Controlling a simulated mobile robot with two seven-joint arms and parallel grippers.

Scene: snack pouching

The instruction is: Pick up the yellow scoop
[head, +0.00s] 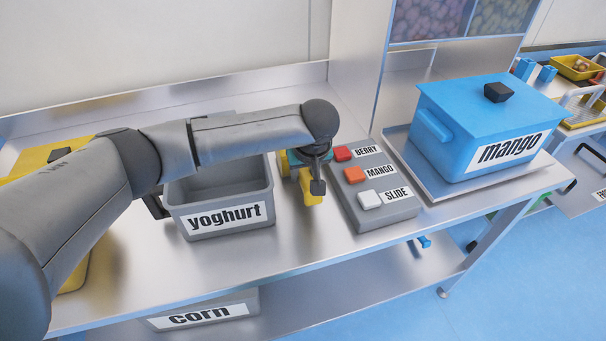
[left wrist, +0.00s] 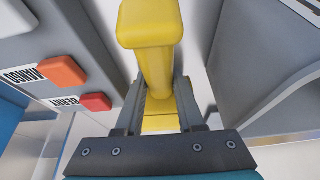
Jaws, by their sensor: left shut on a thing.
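The yellow scoop (head: 309,188) is at my left gripper (head: 312,172), between the grey yoghurt bin and the button box in the head view. In the left wrist view the yellow handle (left wrist: 152,50) stands between the two fingers of my left gripper (left wrist: 160,105), which are shut on it. Much of the scoop is hidden behind the gripper in the head view, so I cannot tell whether it touches the table. My right gripper is in neither view.
The yoghurt bin (head: 221,219) stands left of the gripper and the button box (head: 376,211) right of it, both close by. A blue mango box (head: 470,130) sits on a tray farther right. A corn bin (head: 205,313) is on the lower shelf. The steel table front (head: 270,250) is clear.

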